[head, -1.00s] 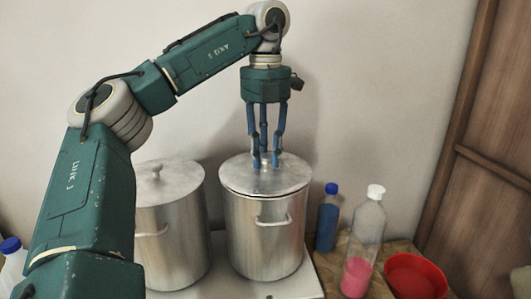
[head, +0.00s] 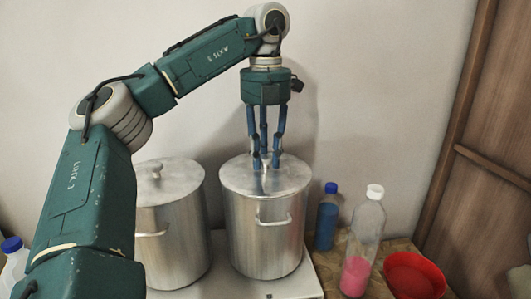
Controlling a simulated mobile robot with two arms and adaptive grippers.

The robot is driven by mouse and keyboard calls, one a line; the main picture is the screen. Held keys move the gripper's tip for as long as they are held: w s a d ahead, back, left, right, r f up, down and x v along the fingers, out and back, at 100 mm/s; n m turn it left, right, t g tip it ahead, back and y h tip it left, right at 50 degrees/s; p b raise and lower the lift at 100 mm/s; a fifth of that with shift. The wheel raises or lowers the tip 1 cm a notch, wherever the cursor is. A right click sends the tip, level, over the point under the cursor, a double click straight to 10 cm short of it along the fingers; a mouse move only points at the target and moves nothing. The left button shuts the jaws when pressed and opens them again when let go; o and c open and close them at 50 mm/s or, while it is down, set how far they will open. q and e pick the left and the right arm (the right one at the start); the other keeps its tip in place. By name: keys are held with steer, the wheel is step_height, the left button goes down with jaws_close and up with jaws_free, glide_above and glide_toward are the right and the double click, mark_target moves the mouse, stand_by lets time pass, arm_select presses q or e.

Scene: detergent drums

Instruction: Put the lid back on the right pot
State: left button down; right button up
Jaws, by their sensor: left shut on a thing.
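The right pot (head: 265,236) is a tall silver metal pot with a side handle, standing upright on a white surface. Its silver lid (head: 292,178) lies flat on the rim and covers the opening, with no clear gap at the front. My left gripper (head: 265,163) points straight down over the lid, its blue fingers shut on the lid's centre knob, which they mostly hide. My right gripper is not in view.
The left pot (head: 180,240) stands close by with its own lid (head: 168,178) on. To the right are a blue bottle (head: 326,226), a clear bottle with pink liquid (head: 358,270) and a red bowl (head: 415,275). A wall is behind.

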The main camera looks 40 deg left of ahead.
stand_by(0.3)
arm_select(q)
steer(key=c, duration=0.9)
jaws_free()
steer(key=shift+r, duration=3.55)
jaws_close()
steer(key=shift+f, duration=0.2)
